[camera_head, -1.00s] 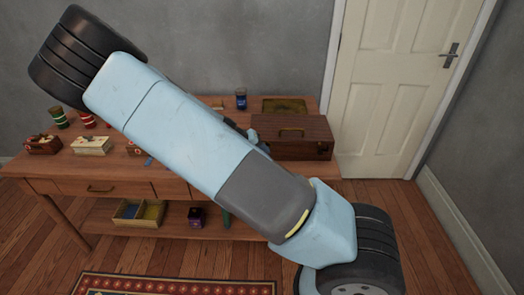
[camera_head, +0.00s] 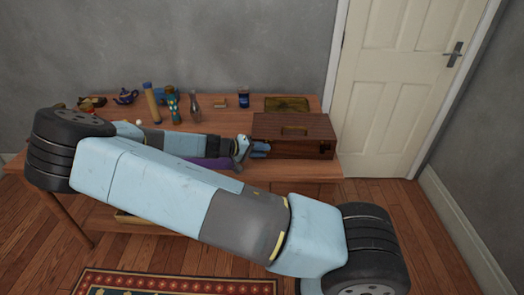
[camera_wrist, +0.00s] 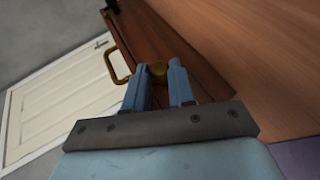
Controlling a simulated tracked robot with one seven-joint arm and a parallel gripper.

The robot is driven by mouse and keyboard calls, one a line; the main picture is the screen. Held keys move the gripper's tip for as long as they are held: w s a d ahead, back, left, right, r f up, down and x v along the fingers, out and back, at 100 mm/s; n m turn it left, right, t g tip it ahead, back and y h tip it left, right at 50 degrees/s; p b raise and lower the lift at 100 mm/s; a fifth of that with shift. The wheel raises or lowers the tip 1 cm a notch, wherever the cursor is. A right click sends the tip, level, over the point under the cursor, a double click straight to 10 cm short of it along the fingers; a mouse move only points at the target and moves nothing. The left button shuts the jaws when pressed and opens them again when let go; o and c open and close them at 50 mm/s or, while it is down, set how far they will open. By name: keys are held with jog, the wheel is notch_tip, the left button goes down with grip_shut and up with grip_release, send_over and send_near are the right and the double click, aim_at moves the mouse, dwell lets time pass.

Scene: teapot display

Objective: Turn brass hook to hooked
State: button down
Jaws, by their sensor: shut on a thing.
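A dark wooden box (camera_head: 300,150) stands at the right end of the table. A brass handle shows on it in the wrist view (camera_wrist: 112,66). My gripper (camera_head: 262,150) is at the box's left side in the head view.
The wooden table (camera_head: 322,170) also carries a blue teapot (camera_head: 125,97), a tall yellowish bottle (camera_head: 152,105), a silvery bottle (camera_head: 195,108), a blue cup (camera_head: 243,98) and a brassy tray (camera_head: 287,104). A purple item (camera_head: 215,163) lies near the front edge. A door (camera_head: 395,80) is at right.

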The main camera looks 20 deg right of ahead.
jog(key=shift+a+f, duration=0.15)
jog(key=c, duration=1)
grip_release()
jog(key=shift+o, duration=0.2)
jog(key=v, duration=1.3)
jog(key=shift+a+r, duration=0.2)
jog(key=shift+a, duration=0.1)
jog(key=shift+s+d, duration=0.1)
